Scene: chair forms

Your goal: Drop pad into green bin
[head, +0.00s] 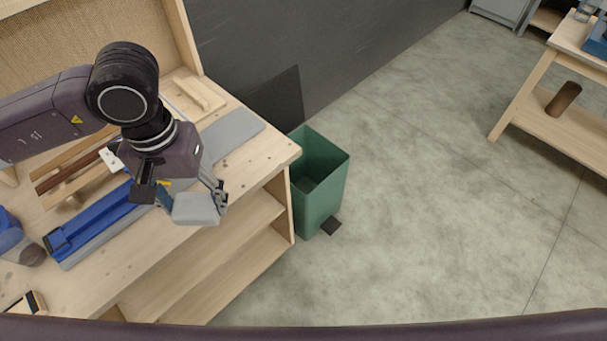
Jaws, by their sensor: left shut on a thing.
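The pad (196,208) is a light grey block. My left gripper (191,205) is shut on it, holding it near the front edge of the wooden workbench, left of the bin. The green bin (321,199) stands on the floor beside the bench's right end, with its top open. Its inside shows in part and looks dark toward the bottom. My right gripper is not in the head view.
The workbench (262,150) holds a blue tool (92,222), a grey flat plate (232,134) and wooden pieces. A small dark piece (331,226) lies by the bin's foot. Another wooden table (547,115) stands at the right. The floor between is clear.

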